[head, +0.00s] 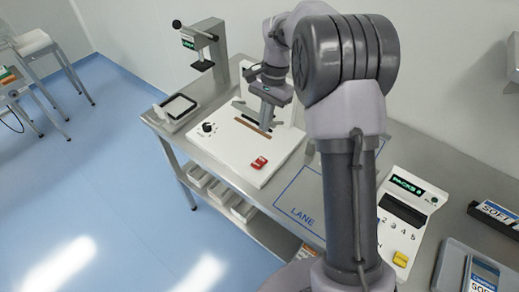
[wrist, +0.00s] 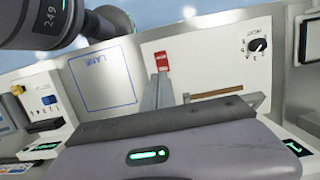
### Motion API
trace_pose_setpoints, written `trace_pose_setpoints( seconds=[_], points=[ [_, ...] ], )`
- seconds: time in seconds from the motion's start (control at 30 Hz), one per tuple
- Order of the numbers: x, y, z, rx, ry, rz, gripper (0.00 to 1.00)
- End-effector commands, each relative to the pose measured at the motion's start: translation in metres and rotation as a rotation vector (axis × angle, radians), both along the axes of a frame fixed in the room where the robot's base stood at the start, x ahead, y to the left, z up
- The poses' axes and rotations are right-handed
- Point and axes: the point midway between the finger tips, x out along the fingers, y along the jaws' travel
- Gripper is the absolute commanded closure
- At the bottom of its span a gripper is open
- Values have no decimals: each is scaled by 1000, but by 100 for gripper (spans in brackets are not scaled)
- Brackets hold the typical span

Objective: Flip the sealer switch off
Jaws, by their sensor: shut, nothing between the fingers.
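The sealer (head: 231,146) is a white panel on the bench with a brown strip across it and a black knob (head: 207,128) at its left corner. Its red switch (head: 259,162) sits near the front edge; which way it is set is too small to tell. My gripper (head: 266,118) is shut and empty, over the sealer near the strip, behind the switch and apart from it. In the wrist view the red switch (wrist: 162,60) shows just beyond the grey fingers (wrist: 160,92), with the knob (wrist: 258,46) to the right.
A blue LANE outline (head: 303,199) marks the bench right of the sealer. A white PACKS device (head: 408,214) with a yellow button stands farther right. A black-framed tray (head: 180,108) and a grey press stand (head: 212,47) are at the left. Room above the switch looks clear.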

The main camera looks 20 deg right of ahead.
Motion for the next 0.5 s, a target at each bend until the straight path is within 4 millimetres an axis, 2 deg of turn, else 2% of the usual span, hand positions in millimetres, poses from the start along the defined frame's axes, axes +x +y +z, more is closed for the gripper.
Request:
trace_pose_setpoints(
  seconds=[0.17, 0.5],
  points=[
    [-3, 3, -24, -1, 3, 2, 100],
    [-13, 17, -97, 0, 3, 0, 100]
  ],
)
